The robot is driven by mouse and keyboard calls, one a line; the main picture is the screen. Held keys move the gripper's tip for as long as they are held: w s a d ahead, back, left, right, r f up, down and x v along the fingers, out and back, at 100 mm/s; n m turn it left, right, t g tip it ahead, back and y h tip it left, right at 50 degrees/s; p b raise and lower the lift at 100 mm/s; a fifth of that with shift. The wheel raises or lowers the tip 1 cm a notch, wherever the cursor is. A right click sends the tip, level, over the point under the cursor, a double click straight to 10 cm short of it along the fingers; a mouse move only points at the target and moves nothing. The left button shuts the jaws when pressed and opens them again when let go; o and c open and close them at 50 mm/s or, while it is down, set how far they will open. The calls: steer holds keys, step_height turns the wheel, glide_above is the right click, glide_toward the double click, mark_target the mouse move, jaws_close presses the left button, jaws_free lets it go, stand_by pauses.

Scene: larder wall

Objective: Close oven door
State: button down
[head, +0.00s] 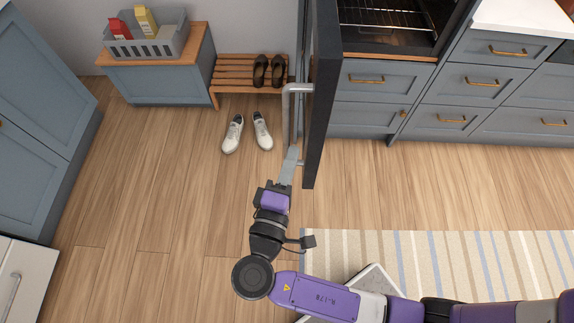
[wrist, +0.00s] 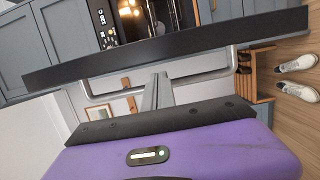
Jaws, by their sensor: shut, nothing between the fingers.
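The oven door (head: 319,110) stands open, swung out from the oven (head: 388,22), showing as a dark upright panel. In the wrist view the door (wrist: 160,45) is a long dark bar across the picture. Its grey bar handle (head: 298,88) is on the door's left face; it also shows in the wrist view (wrist: 205,76). My gripper (head: 291,158) is shut and empty, on the handle side of the door near its free edge. In the wrist view my fingers (wrist: 158,82) overlap the handle's line; I cannot tell whether they touch.
White shoes (head: 248,132) lie on the floor left of the door. A slatted bench (head: 240,70) with dark shoes and a cabinet with a grey basket (head: 150,45) stand behind. Blue drawers (head: 375,85) are below the oven. A striped rug (head: 450,260) lies at right. Floor before the drawers is clear.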

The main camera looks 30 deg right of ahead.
steer(key=shift+p+x, duration=0.35)
steer(key=shift+x, duration=2.1)
